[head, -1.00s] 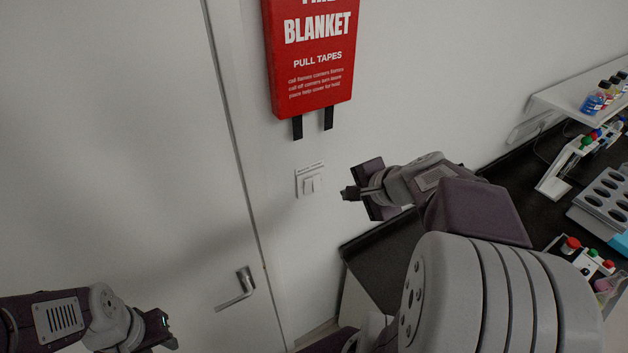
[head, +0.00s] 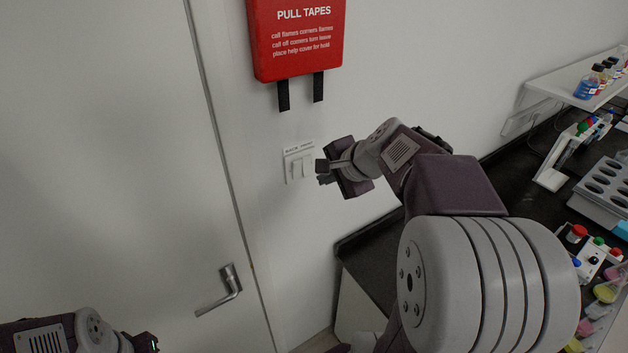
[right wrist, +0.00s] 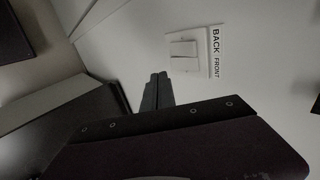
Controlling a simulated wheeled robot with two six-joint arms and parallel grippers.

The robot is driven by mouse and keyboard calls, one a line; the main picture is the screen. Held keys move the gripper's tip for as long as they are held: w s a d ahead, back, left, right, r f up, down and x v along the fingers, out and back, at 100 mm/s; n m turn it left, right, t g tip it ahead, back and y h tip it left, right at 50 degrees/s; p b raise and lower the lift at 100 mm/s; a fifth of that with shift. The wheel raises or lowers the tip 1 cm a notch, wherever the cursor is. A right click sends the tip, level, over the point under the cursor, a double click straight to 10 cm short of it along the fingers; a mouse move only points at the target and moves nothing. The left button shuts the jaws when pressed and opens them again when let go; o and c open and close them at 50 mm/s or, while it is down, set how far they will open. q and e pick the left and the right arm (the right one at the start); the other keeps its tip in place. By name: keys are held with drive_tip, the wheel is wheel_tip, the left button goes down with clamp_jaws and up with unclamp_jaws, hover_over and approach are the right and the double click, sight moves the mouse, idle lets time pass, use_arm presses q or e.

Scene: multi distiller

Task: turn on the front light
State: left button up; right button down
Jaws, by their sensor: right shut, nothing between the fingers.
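A white double light switch (head: 297,169) is on the wall right of the door, with a small label above it. In the right wrist view the switch (right wrist: 184,56) shows two rockers, and its label (right wrist: 215,53) reads BACK and FRONT. The FRONT word is beside the lower rocker there. My right gripper (head: 322,173) is shut and empty, its tips at the switch's right edge in the head view. In the right wrist view its fingertips (right wrist: 159,76) are just below the plate, apart from it in the picture. My left gripper (head: 149,343) is at the bottom left, partly cut off.
A red fire blanket case (head: 297,40) with two black tapes hangs above the switch. A door with a handle (head: 222,291) is at left. A black lab bench (head: 380,242) with a rack, a button box and bottles is at right. The wall around the switch is clear.

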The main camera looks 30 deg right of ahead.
sight(308, 174)
drive_tip(key=w+p, duration=0.1)
drive_tip(key=w, duration=0.1)
drive_tip(key=w+f, duration=0.1)
drive_tip(key=w, duration=0.1)
drive_tip(key=shift+w+a+f+p, duration=0.1)
drive_tip(key=shift+w+f+p, duration=0.05)
drive_tip(key=shift+w+p, duration=0.15)
drive_tip(key=shift+w+f, duration=0.15)
drive_tip(key=shift+w, duration=0.05)
drive_tip(key=shift+w+f, duration=0.15)
